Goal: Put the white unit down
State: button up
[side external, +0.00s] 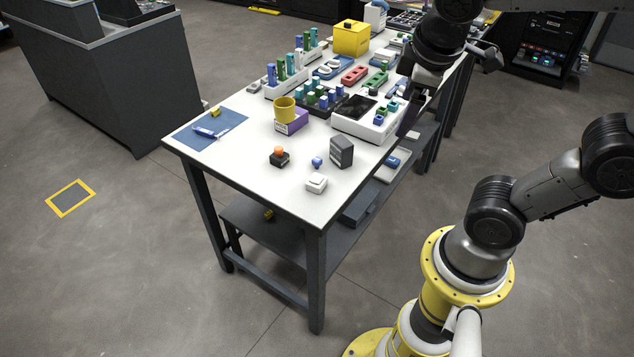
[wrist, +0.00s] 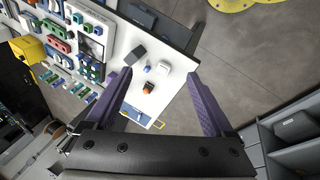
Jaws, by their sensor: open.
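A small white unit (side external: 316,183) with a raised top lies on the white table near its front corner. It also shows in the wrist view (wrist: 165,66), beyond and between my finger tips, apart from them. My gripper (wrist: 160,74) is open, with two purple fingers spread wide and nothing between them. In the side external view my gripper (side external: 408,118) hangs at the table's right edge beside a larger white device with a dark screen (side external: 368,119), away from the small white unit. Whether it touches that device cannot be told.
Near the small white unit stand a dark grey box (side external: 341,151), a blue knob (side external: 317,162) and an orange-topped button (side external: 279,156). A yellow cup (side external: 285,109) sits on a purple block. Racks of coloured parts fill the back. The table's front is mostly clear.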

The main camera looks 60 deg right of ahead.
jog(key=w+f+n+g+h, duration=0.3)
jog(key=w+n+h, duration=0.15)
jog(key=w, duration=0.55)
jog(key=n+h, duration=0.2)
jog(key=n, duration=0.2)
send_over(316, 179)
jog(key=s+a, duration=0.4)
notch_tip(316, 179, down, 6)
jog(key=r, duration=0.1)
jog(key=w+a+f+n+t+h, duration=0.1)
jog(key=a+f+n+h, duration=0.2)
jog(key=f, duration=0.5)
jog(key=w+a+f+n+h, duration=0.15)
jog(key=a+f+n, duration=0.3)
jog(key=f, duration=0.45)
jog(key=shift+m+y, duration=0.3)
jog(key=shift+m, duration=0.1)
jog(key=x, duration=0.8)
jog(key=shift+w+r, duration=0.2)
jog(key=shift+f+x, duration=0.15)
jog(key=shift+x, duration=1.2)
jog(key=shift+f+x, duration=0.1)
jog(key=shift+x, duration=1.25)
jog(key=shift+w+a, duration=0.1)
jog(key=shift+w, duration=0.1)
grip_shut()
